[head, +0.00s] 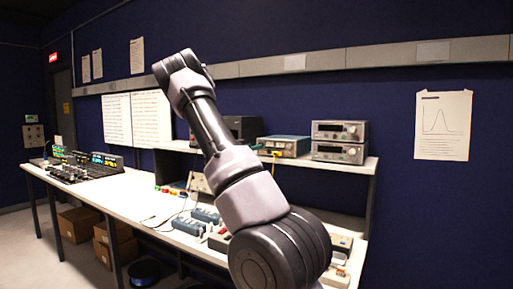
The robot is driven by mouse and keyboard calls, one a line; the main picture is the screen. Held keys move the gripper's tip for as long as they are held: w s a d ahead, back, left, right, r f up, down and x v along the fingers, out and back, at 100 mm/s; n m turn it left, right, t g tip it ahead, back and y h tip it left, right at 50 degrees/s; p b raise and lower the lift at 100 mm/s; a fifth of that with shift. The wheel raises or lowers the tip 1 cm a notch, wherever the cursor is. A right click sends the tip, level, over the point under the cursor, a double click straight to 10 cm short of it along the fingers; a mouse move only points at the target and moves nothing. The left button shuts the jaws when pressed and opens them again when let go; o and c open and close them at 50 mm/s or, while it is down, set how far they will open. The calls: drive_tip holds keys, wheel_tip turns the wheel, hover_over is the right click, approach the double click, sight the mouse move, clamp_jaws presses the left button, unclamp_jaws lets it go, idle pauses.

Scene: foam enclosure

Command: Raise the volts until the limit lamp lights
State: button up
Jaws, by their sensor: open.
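No volts control or limit lamp can be made out at this distance. Candidate instruments stand on the raised shelf: an upper grey unit (339,131) stacked on a lower grey unit (338,152), each with a small dark display and knobs. To their left is a teal unit (286,147) with a yellow lead, and a dark box (243,128). I cannot tell which carries the limit lamp. My arm rises across the middle of the head view and bends at the top. My gripper is not visible; the arm hides part of the bench behind it.
The long white bench (140,190) holds blue modules (205,215) and small coloured parts mid-bench. Lit equipment (88,165) stands at its far left end. Cardboard boxes (80,224) sit underneath. A graph sheet (443,126) hangs on the blue wall. Floor at the left is clear.

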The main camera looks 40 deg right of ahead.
drive_tip(key=v, duration=0.6)
drive_tip(key=shift+s+a, duration=0.2)
drive_tip(key=shift+a, duration=0.1)
